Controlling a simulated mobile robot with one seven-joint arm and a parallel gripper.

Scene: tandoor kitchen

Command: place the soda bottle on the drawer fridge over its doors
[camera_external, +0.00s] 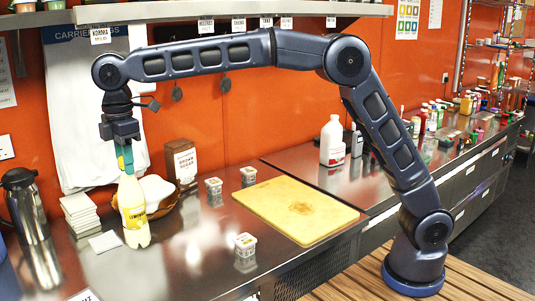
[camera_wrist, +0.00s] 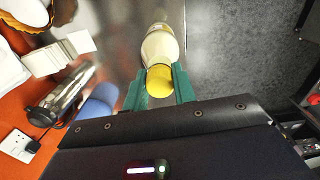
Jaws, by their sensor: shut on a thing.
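The soda bottle (camera_external: 133,207), pale with a yellow label, is upright at the left of the external view. My gripper (camera_external: 124,160) points down and is shut on its top. In the wrist view the yellow cap (camera_wrist: 159,80) sits between the green fingers of my gripper (camera_wrist: 159,88). The bottle's base is over or on the left steel counter (camera_external: 190,255); I cannot tell whether it touches. A steel unit with drawer-like fronts (camera_external: 462,188) runs along the right; I cannot tell for sure which unit is the drawer fridge.
A yellow cutting board (camera_external: 285,210) and small tubs (camera_external: 245,244) lie right of the bottle. A brown box (camera_external: 181,162), stacked white tiles (camera_external: 80,213) and a steel flask (camera_external: 33,230) stand near it. A white jug (camera_external: 332,142) stands farther right. A shelf (camera_external: 230,11) hangs above.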

